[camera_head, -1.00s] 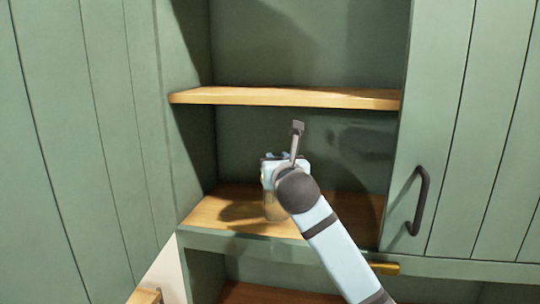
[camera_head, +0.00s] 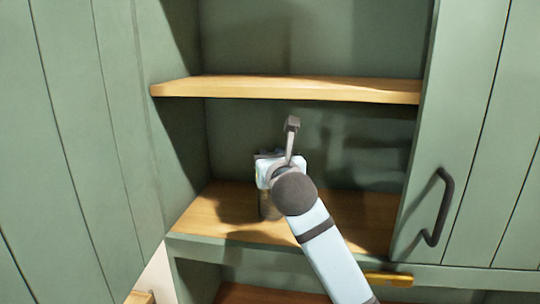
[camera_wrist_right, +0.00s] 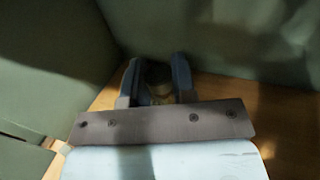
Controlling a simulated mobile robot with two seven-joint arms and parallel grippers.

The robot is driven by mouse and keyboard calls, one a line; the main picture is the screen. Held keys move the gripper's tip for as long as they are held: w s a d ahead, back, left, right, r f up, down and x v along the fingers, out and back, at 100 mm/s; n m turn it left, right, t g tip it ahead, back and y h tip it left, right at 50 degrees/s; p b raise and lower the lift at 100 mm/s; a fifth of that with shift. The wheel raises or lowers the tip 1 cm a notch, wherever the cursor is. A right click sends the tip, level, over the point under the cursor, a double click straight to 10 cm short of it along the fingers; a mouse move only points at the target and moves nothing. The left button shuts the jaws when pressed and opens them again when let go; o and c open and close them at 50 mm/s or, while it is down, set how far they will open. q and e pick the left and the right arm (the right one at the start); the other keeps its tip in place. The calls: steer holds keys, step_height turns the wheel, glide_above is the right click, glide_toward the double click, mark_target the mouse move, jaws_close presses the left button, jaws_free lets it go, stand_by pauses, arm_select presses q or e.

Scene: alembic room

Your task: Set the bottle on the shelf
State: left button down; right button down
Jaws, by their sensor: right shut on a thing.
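The shelf is a green cupboard niche with a wooden upper board (camera_head: 330,91) and a wooden lower board (camera_head: 225,226). My right gripper reaches into the lower compartment, mostly hidden behind my wrist in the head view. In the right wrist view, my right gripper (camera_wrist_right: 157,72) has its two dark fingers on either side of the round top of the bottle (camera_wrist_right: 159,77), shut on it. In the head view, a dark strip of the bottle (camera_head: 268,207) shows below the gripper, over the lower board. I cannot tell whether its base touches the board. My left gripper is not in view.
The green right door (camera_head: 480,140) has a dark handle (camera_head: 437,207). A green panel (camera_head: 75,150) stands at the left. The upper board is bare where it shows. A brass-coloured piece (camera_head: 388,280) sits below the lower board at the right.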

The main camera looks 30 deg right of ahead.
steer(key=shift+w+f, duration=0.2)
steer(key=shift+w, duration=0.05)
steer(key=shift+s, duration=0.35)
steer(key=c, duration=1.1)
jaws_free()
steer(key=shift+o, duration=0.9)
steer(key=shift+w+f, duration=0.1)
steer(key=shift+w, duration=0.05)
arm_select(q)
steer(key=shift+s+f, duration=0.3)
arm_select(e)
steer(key=shift+s, duration=0.2)
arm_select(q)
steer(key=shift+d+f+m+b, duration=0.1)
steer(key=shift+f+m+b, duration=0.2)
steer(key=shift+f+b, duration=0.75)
arm_select(e)
steer(key=v, duration=1.1)
steer(key=shift+s+a, duration=0.15)
steer(key=shift+s, duration=0.15)
